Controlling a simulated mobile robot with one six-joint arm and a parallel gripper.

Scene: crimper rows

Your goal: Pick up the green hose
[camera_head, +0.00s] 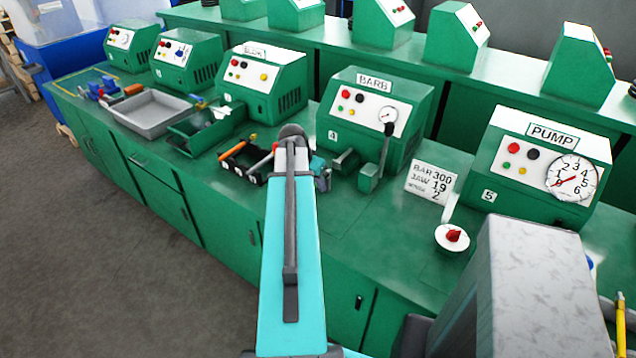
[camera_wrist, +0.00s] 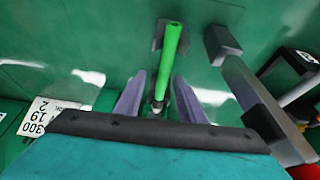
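The green hose (camera_wrist: 172,42) shows bright green in the wrist view, upper middle, with a dark grey block behind its far end. Its near end has a pale metallic piece (camera_wrist: 157,104). My gripper (camera_wrist: 158,88) is open, with one finger on each side of the hose's near end and a visible gap on both sides. I cannot tell how far the fingers are from it in depth. In the head view my arm blocks the bench in front of the BARB machine (camera_head: 374,112), and I cannot make out the hose there.
A grey lever part (camera_wrist: 250,92) stands close to the right of my gripper in the wrist view. A white card (camera_head: 431,181) stands right of the BARB machine. A dark tool tray (camera_head: 232,172) lies left of my arm. The PUMP machine (camera_head: 545,165) is further right.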

